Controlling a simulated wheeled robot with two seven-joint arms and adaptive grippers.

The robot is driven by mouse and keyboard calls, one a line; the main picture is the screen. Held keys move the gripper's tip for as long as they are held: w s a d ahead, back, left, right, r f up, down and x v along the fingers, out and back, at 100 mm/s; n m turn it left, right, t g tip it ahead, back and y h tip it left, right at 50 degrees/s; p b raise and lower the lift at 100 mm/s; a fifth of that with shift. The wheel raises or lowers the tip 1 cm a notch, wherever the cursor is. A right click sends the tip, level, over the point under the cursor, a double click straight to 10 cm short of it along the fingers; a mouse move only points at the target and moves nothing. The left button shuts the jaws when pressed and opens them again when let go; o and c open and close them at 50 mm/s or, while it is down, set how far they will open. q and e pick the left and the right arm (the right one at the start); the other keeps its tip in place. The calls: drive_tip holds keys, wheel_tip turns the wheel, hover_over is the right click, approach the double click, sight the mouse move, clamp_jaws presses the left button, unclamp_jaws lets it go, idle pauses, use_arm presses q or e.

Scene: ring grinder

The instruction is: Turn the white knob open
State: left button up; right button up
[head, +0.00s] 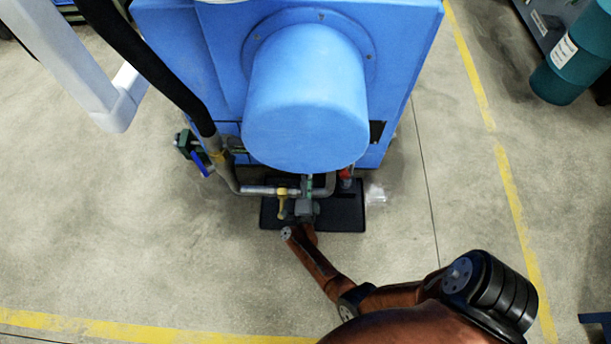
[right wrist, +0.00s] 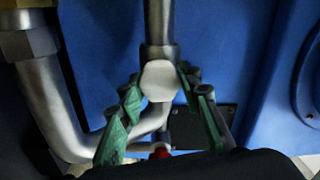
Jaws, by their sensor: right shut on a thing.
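The white knob (right wrist: 159,80) sits on a vertical metal pipe fitting in the middle of the right wrist view. My right gripper (right wrist: 160,84) has its green fingers on either side of the knob, shut on it. In the head view my right arm reaches in from the lower right, and the right gripper (head: 306,207) is at the pipework below the blue machine. I cannot make out the knob in the head view; the gripper and pipework crowd that spot. My left gripper is not in view.
The blue machine (head: 410,35) with its round housing (head: 305,105) stands above the pipes. A yellow-handled valve (head: 282,202) is just left of my right gripper. A black tray (head: 345,213) lies beneath. A teal drum (head: 568,60) is at the right.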

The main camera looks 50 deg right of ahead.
drive_tip(key=m+b, duration=0.1)
drive_tip(key=m, duration=0.4)
drive_tip(key=shift+a+f, duration=0.1)
drive_tip(key=shift+f, duration=0.05)
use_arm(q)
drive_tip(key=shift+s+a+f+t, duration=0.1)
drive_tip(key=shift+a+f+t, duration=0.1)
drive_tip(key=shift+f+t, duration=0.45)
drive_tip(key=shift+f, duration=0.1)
use_arm(e)
drive_tip(key=shift+m, duration=0.4)
drive_tip(key=o, duration=1.2)
drive_tip(key=shift+c, duration=0.2)
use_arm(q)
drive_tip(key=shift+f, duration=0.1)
